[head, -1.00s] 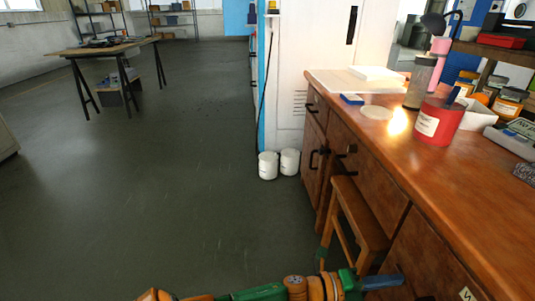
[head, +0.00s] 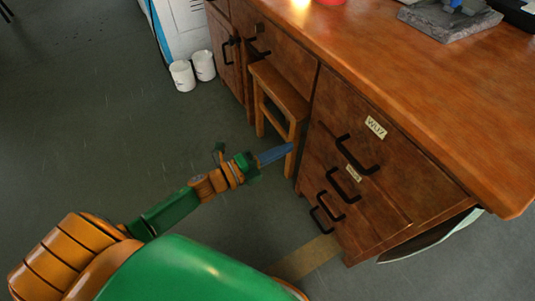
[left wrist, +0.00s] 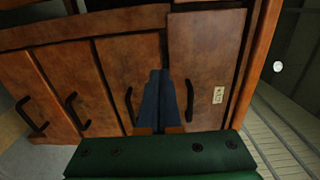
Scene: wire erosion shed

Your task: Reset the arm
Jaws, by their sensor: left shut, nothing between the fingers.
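My left arm comes in from the left in the head view, green and orange. Its gripper (head: 276,154) has blue fingers that are shut and empty. It is in front of the wooden desk's drawers, with its tip near the stool's leg in the picture. In the left wrist view the shut blue fingers (left wrist: 155,98) point at the wooden fronts with black handles. I cannot tell the exact gap between fingertips and furniture. My right gripper is not in view.
The wooden desk (head: 400,95) fills the right side, with black-handled drawers (head: 352,160) facing me. A wooden stool (head: 279,92) stands partly under it. Two white tubs (head: 183,75) stand on the floor by a white cabinet (head: 184,28). Open grey floor (head: 90,120) lies left.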

